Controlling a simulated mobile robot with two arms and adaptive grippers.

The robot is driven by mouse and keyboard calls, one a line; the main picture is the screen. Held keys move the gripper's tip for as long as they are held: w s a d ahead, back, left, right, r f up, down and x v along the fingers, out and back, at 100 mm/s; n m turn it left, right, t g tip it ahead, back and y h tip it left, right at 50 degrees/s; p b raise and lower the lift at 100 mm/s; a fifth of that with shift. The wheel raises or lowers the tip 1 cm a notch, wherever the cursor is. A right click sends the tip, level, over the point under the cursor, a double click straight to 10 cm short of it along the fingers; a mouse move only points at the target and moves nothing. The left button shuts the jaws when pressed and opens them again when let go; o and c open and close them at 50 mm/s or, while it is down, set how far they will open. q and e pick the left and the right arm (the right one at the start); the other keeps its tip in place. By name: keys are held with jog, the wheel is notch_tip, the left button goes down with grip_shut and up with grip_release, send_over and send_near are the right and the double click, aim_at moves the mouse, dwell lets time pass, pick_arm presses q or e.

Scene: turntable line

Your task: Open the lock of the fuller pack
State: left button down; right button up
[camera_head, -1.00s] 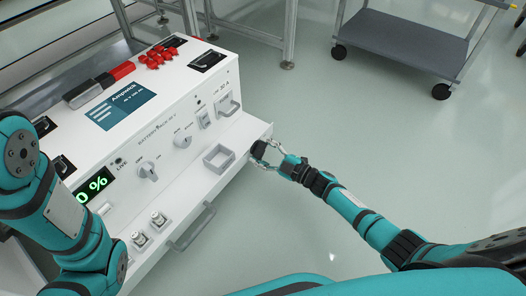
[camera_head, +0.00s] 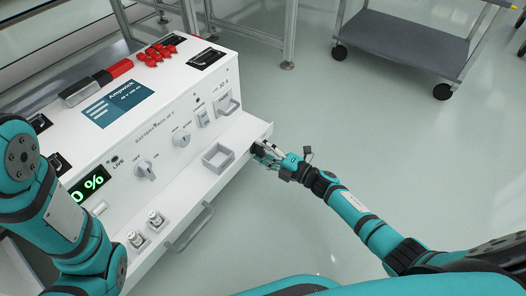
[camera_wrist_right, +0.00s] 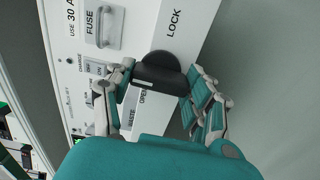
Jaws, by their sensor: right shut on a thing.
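A white battery pack (camera_head: 205,105) with a blue label stands at the left in the head view. Its green display (camera_head: 88,185) ends in "0 %"; my left arm hides part of it. A black lock knob (camera_wrist_right: 160,72) sits on the pack's ledge, between the printed words LOCK and OPEN in the wrist view. My right gripper (camera_head: 262,151) is at the ledge's right end, shut on this knob, with one finger on each side in the wrist view (camera_wrist_right: 160,82). Which word the knob points to is hard to tell. My left gripper is out of view.
Red caps (camera_head: 160,52) lie on top. A grey cart (camera_head: 410,42) stands at the back right. The floor between is clear.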

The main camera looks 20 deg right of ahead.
jog(key=shift+s+f+n, duration=0.1)
jog(key=shift+n, duration=0.2)
jog(key=o, duration=1.2)
jog(key=v, duration=1.2)
